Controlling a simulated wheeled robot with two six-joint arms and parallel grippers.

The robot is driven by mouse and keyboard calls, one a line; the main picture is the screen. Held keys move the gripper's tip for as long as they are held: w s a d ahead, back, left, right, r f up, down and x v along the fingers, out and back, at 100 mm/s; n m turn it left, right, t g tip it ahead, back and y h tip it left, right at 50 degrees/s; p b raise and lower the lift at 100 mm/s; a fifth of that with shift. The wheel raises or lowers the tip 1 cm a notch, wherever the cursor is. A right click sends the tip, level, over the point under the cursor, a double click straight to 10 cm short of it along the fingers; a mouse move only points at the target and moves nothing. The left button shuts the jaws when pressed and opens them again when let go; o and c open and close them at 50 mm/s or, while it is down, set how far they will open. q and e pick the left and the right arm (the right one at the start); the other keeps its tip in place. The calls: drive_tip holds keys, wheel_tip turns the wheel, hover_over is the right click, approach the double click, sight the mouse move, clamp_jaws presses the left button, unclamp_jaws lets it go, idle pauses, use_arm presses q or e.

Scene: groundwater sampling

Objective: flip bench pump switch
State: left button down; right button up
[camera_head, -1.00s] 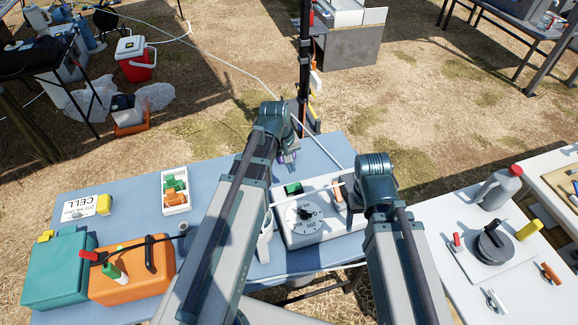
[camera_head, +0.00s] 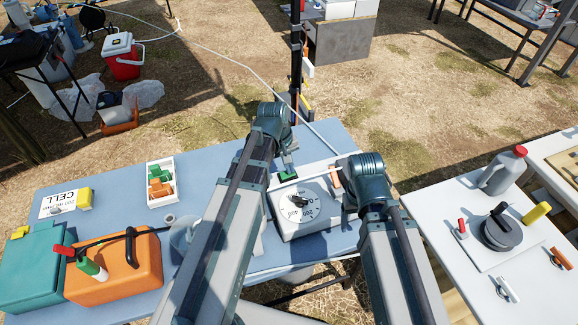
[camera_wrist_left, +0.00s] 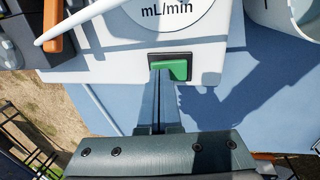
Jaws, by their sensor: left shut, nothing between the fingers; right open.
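The bench pump (camera_head: 325,222) is a white box with a round mL/min dial (camera_head: 300,207) on the blue table. Its green rocker switch (camera_head: 287,176) sits in a black frame near the back edge; it also shows in the left wrist view (camera_wrist_left: 178,69). My left gripper (camera_head: 288,170) is shut and empty, its fingertips (camera_wrist_left: 157,72) at the switch's edge, seemingly touching it. My right arm's wrist (camera_head: 362,172) is over the pump's right side and hides its fingers in the head view. Part of my right gripper (camera_wrist_left: 12,45) seems to show, dark, in the left wrist view.
An orange clip (camera_wrist_left: 53,25) and a white tube (camera_wrist_left: 75,22) lie close by on the pump. A white jug (camera_head: 183,238) stands left of my left arm. An orange case (camera_head: 115,270), teal case (camera_head: 40,275) and tray (camera_head: 165,192) fill the table's left.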

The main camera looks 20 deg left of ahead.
use_arm(q)
drive_tip(key=shift+f, duration=0.1)
drive_tip(key=shift+w+d+f, duration=0.15)
drive_tip(key=shift+d+f+g+y+b, duration=0.2)
drive_tip(key=shift+g+y+b, duration=0.1)
drive_tip(key=shift+y+b, duration=0.15)
drive_tip(key=shift+s+a+r, duration=0.1)
drive_tip(key=shift+s+r, duration=0.05)
drive_tip(key=shift+s, duration=0.2)
